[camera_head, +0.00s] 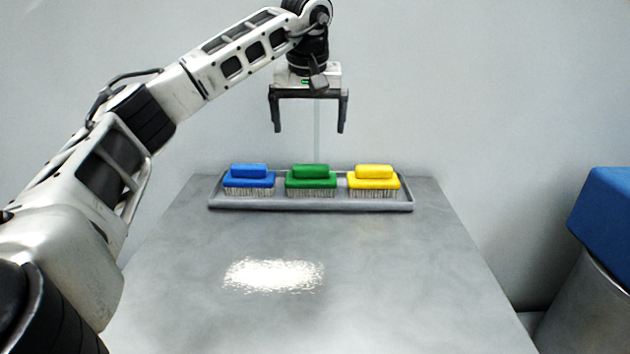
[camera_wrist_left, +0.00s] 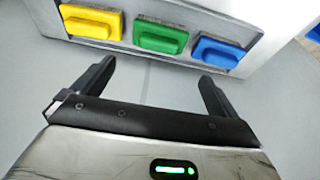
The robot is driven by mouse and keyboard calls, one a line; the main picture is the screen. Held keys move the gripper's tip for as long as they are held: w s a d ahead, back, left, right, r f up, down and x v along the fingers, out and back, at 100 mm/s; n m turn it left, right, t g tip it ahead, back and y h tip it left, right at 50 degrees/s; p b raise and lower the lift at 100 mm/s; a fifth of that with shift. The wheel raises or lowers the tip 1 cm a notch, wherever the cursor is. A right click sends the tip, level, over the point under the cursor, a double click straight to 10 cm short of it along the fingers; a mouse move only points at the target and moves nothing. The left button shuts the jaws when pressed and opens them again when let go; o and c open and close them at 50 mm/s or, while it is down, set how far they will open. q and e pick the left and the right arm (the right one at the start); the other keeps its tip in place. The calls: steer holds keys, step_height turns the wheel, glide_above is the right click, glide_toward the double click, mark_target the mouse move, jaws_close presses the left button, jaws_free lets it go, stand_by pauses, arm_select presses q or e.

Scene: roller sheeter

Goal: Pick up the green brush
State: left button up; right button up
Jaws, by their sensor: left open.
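The green brush (camera_head: 311,180) sits upright, bristles down, in a grey tray (camera_head: 310,205) at the far end of the table, between the blue brush (camera_head: 249,178) and the yellow brush (camera_head: 374,179). In the left wrist view the green brush (camera_wrist_left: 160,37) is at the top middle, with the yellow brush (camera_wrist_left: 92,22) to its left and the blue brush (camera_wrist_left: 217,52) to its right. My left gripper (camera_head: 309,130) is open and empty, pointing down above the tray and clear of the brushes. It also shows in the left wrist view (camera_wrist_left: 155,72). My right gripper is out of view.
A grey wall stands behind. A blue object (camera_head: 605,215) above a grey cylindrical container (camera_head: 585,315) stands at the right.

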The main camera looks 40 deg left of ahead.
mark_target(311, 165)
arm_select(q)
steer(key=x, duration=1)
steer(key=shift+w+f, duration=0.2)
steer(key=shift+f, duration=0.15)
steer(key=c, duration=1.4)
steer(key=shift+r, duration=0.1)
steer(key=shift+r, duration=0.3)
step_height(311, 165, up, 2)
steer(key=shift+w+r, duration=0.1)
steer(key=s+d+r, duration=0.6)
steer(key=d+r, duration=0.4)
steer(key=d, duration=0.2)
steer(key=shift+d, duration=0.35)
